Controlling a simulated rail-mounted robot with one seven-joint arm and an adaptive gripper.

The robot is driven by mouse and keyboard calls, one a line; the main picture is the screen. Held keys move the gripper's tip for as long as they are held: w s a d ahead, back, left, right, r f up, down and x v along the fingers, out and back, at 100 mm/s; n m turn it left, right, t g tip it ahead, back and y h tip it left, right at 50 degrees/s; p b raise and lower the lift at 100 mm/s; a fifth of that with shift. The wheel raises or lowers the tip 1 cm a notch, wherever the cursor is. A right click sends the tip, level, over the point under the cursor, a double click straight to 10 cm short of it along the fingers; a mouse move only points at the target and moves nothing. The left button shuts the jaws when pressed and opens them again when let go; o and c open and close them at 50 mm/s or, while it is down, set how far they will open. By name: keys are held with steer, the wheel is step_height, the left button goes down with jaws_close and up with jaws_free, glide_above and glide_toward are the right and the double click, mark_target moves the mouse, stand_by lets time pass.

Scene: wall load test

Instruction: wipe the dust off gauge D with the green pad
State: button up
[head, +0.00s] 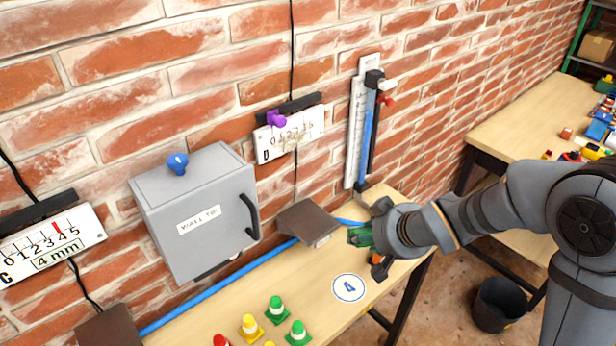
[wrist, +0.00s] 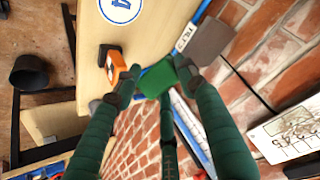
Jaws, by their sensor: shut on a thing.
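Gauge D (head: 290,134) is a white scale plate on the brick wall, with a black bar and a purple clip at its top. A tan dusty smear lies over its lower middle. The gauge also shows at the right edge of the wrist view (wrist: 292,130), with brownish marks. My gripper (head: 364,238) is over the right end of the wall bench, below and to the right of gauge D and apart from it. It is shut on the green pad (wrist: 157,79), which shows between the fingertips. In the head view the pad (head: 357,235) is partly hidden by my fingers.
A grey wall box (head: 195,215) with a handle stands left of gauge D. A tube gauge (head: 362,125) with a red knob hangs to its right. A brown wedge block (head: 309,222) and a blue hose (head: 235,277) lie below. An orange-and-black item (wrist: 117,68) sits near my fingers.

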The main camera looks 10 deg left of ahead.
steer(key=shift+n+t+y, duration=0.4)
steer(key=shift+t+y, duration=0.1)
steer(key=shift+y, duration=0.2)
steer(key=a+r, duration=0.3)
steer(key=shift+w+r, duration=0.2)
steer(key=shift+w, duration=0.2)
steer(key=s+a+r+n+y, duration=0.2)
steer(key=a+r+y, duration=0.3)
steer(key=a+r, duration=0.5)
step_height(320, 180, up, 3)
steer(key=shift+s+a+r+n+t+b, duration=0.1)
steer(key=shift+s+a+n+t+b, duration=0.25)
steer(key=shift+n, duration=0.35)
steer(key=shift+w+a+p, duration=0.45)
steer(key=shift+w+a, duration=1.4)
steer(key=shift+a, duration=0.25)
steer(key=shift+w+a, duration=0.6)
steer(key=shift+a, duration=0.15)
steer(key=shift+d, duration=0.1)
